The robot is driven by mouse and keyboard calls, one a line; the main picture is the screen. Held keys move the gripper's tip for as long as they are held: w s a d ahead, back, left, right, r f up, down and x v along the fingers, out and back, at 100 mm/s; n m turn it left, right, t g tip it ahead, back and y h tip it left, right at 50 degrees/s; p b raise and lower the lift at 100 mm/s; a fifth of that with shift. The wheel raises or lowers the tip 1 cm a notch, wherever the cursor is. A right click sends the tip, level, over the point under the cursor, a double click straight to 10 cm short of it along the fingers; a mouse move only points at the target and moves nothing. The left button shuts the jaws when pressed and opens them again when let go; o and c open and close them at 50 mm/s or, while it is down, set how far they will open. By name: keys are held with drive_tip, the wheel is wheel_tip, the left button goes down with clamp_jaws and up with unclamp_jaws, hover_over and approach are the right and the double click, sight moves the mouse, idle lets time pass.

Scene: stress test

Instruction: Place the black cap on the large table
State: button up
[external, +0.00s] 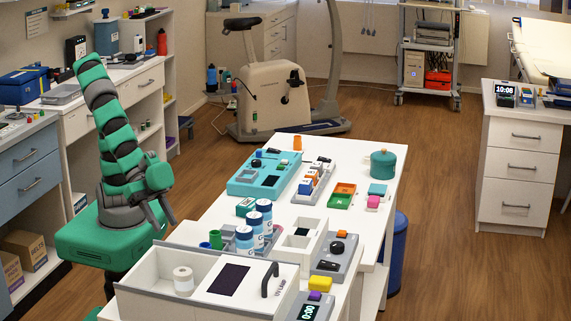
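The large white table (394,158) in the middle carries many small items. I cannot tell for sure which thing is the black cap. A small round black piece (256,163) sits on the teal tray, and a round black knob-like piece (337,248) sits on a grey box near the table's front right. My gripper (164,226) hangs to the left of the table, pointing down. Its two fingers look apart, with nothing visible between them.
A white box (140,292) with a black handle and a white roll stands at the front. Blue-and-white bottles (264,218) stand at the table's left side. A teal jar (383,165) is at the right. A blue bin (397,255) stands beside the table. Open floor lies to the right.

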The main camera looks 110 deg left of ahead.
drive_tip(key=x, duration=0.4)
drive_tip(key=shift+a+b+x, duration=0.15)
drive_tip(key=shift+b+x, duration=0.35)
drive_tip(key=shift+x, duration=0.85)
drive_tip(key=shift+a+b+x, duration=0.1)
drive_tip(key=shift+b+x, duration=0.35)
drive_tip(key=shift+x, duration=0.9)
clamp_jaws()
